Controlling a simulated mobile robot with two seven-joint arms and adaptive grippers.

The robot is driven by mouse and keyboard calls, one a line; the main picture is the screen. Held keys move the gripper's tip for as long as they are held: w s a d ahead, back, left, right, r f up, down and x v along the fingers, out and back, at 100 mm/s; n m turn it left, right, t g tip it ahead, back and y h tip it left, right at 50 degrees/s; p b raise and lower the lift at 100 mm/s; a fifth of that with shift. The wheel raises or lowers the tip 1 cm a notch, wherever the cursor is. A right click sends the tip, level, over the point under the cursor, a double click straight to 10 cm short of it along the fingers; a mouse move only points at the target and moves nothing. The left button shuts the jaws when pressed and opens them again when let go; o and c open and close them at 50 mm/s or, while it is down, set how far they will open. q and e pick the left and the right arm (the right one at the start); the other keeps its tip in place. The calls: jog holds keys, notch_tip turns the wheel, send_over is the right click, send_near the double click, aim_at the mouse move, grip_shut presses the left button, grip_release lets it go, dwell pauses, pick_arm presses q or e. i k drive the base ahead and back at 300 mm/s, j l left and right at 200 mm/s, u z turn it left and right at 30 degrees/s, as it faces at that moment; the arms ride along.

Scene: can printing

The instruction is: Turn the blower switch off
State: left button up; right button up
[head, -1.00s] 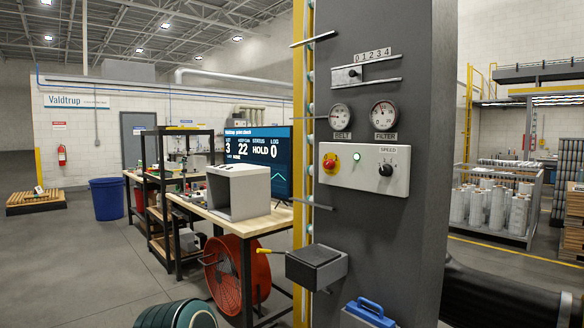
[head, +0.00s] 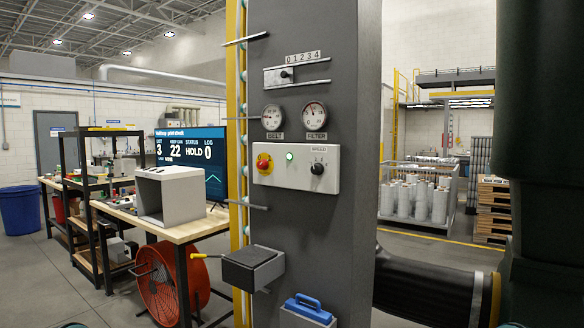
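A grey column (head: 310,225) stands in the middle of the head view. Above are BELT (head: 272,117) and FILTER (head: 314,115) gauges and a slider marked 0 to 4 (head: 287,73). A grey box (head: 252,268) low on the column has a yellow-tipped lever (head: 205,256) pointing left. No label reads "blower", so I cannot tell which control is its switch. Neither gripper is in view.
A black ribbed duct (head: 425,288) runs right from the column to a large dark form (head: 545,120). A bench (head: 185,232) with a grey box (head: 170,195) stands left, an orange fan (head: 165,285) beneath. A blue-handled case (head: 308,310) sits low at the column.

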aim_at(263, 164)
jog(key=i+j+z, duration=0.2)
jog(key=i+j, duration=0.4)
jog(key=i+j+z, duration=0.15)
jog(key=i+j, duration=0.45)
jog(key=j, duration=0.1)
